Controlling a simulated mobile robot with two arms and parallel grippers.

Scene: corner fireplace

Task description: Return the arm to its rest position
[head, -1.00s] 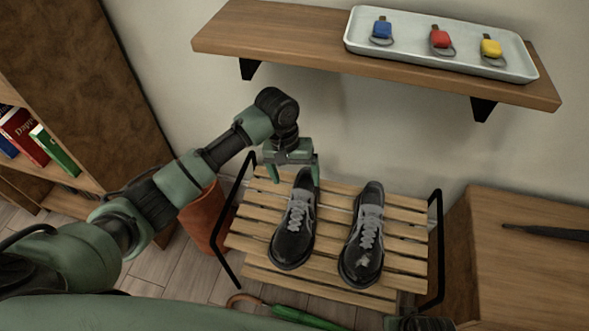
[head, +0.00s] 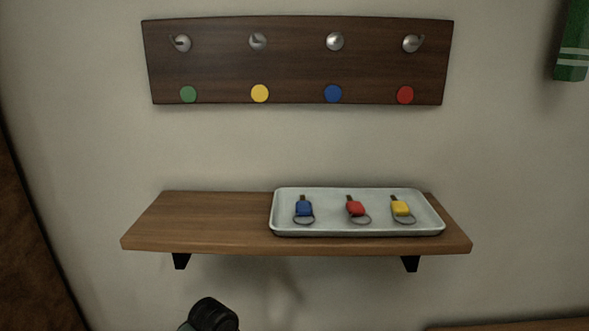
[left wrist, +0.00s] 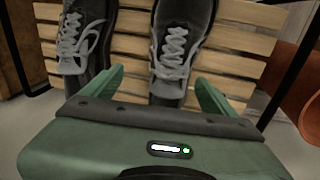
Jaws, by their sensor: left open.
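In the left wrist view my left gripper (left wrist: 160,79) is open, with its two green fingers spread. A black shoe with grey laces (left wrist: 176,45) shows in front of the gap between the fingers; whether a finger touches it I cannot tell. A second black shoe (left wrist: 82,42) lies to its left. Both are on a slatted wooden rack (left wrist: 128,45). In the head view only a dark joint of my left arm shows at the bottom edge; the gripper and the shoes are out of that view. My right gripper is in neither view.
A wall shelf (head: 200,222) holds a pale tray (head: 330,226) with blue, red and yellow key tags. Above it hangs a hook board (head: 297,68) with coloured dots. An orange-brown container (left wrist: 300,100) stands beside the rack. Dark rack rails flank the shoes.

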